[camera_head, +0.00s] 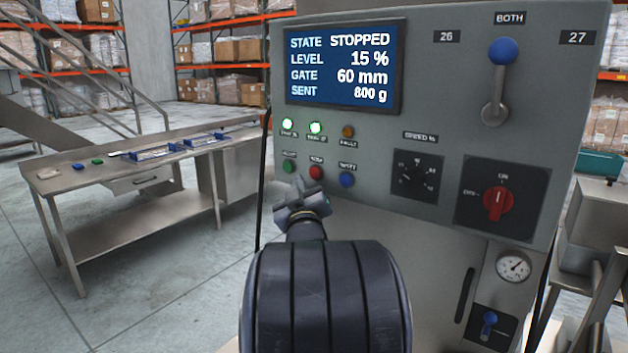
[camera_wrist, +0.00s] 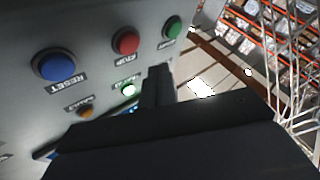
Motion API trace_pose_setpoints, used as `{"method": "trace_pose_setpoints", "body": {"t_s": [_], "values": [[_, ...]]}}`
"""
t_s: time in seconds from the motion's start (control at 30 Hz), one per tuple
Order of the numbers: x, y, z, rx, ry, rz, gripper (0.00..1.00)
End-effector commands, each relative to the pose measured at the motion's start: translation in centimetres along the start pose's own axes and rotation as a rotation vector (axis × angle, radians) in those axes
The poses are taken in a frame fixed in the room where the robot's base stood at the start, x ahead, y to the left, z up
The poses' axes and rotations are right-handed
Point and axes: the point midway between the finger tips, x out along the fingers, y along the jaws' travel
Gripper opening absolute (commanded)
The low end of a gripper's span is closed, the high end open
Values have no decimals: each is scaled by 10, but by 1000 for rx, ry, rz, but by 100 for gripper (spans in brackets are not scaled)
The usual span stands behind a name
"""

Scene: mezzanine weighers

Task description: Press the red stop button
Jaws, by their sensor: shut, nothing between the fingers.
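The red stop button (camera_head: 316,172) sits in the middle of a row on the grey control panel (camera_head: 240,330), between a green button (camera_head: 289,166) and a blue button (camera_head: 346,179). In the wrist view the red button (camera_wrist: 126,42) shows whole and uncovered, its label upside down. My gripper (camera_head: 302,186) is shut and empty, just below and left of the red button in the head view. In the wrist view its fingertips (camera_wrist: 158,74) appear beside the red button, near a lit green lamp (camera_wrist: 129,89). Whether they touch the panel I cannot tell.
The screen (camera_head: 345,65) reads STOPPED, level 15 %, gate 60 mm, sent 800 g. Two green lamps (camera_head: 316,128) are lit. A red rotary switch (camera_head: 498,203) and a blue-knobbed lever (camera_head: 502,52) are right. A steel table (camera_head: 110,210) stands left, with clear floor around it.

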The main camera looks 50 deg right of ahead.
Motion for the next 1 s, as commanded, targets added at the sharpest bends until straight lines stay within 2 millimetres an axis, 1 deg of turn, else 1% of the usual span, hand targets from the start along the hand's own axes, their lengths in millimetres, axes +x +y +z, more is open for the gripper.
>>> {"method": "trace_pose_setpoints", "body": {"t_s": [0.1,0.27,0.87,1.0], "values": [[-9,-8,-5,1,2,-1,0],[-14,-11,-10,1,0,-1,0],[-14,-10,-10,1,-1,-1,0],[-10,-7,-9,1,-1,1,0]]}}
